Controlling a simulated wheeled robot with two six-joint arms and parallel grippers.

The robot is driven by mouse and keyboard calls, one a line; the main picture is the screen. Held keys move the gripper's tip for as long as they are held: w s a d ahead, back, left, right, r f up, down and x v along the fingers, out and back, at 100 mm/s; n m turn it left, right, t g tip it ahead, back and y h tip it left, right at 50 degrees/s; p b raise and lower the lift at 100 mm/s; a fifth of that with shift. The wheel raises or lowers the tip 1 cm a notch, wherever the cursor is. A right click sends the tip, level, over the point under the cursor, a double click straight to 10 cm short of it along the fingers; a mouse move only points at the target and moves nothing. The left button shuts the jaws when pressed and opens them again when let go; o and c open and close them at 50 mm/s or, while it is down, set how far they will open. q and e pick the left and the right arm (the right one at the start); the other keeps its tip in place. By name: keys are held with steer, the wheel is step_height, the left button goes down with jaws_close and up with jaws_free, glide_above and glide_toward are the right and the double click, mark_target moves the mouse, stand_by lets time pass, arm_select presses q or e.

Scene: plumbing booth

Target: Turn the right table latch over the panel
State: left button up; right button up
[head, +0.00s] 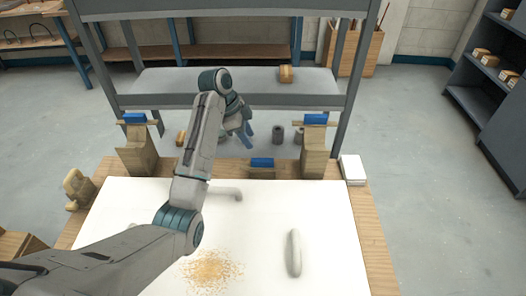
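A white panel (325,215) lies flat on the wooden table. At its back edge on the right, a wooden upright (313,151) carries a thin wooden bar with a blue block (315,119) on top, which looks like the right latch. A similar blue-topped piece (134,118) stands on the left. A lower blue block (262,162) on a wooden bar sits at the middle of the back edge. My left gripper (247,132) hangs behind the panel's back edge, left of the right latch and apart from it. Its fingers are too small to read. My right gripper is out of view.
A light elongated piece (293,252) and a bent one (228,193) lie on the panel, beside sawdust (212,268). A white box (352,169) sits at the back right corner. A grey shelf rack (180,85) with dark cylinders (278,133) stands behind.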

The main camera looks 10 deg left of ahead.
mark_target(262, 160)
arm_select(q)
steer(key=x, duration=0.3)
steer(key=b+x, duration=0.1)
steer(key=x, duration=0.5)
steer(key=shift+s, duration=0.25)
steer(key=shift+d+f, duration=0.2)
steer(key=shift+f, duration=0.15)
steer(key=shift+w+d+f, duration=0.1)
steer(key=shift+f, duration=0.25)
jaws_close()
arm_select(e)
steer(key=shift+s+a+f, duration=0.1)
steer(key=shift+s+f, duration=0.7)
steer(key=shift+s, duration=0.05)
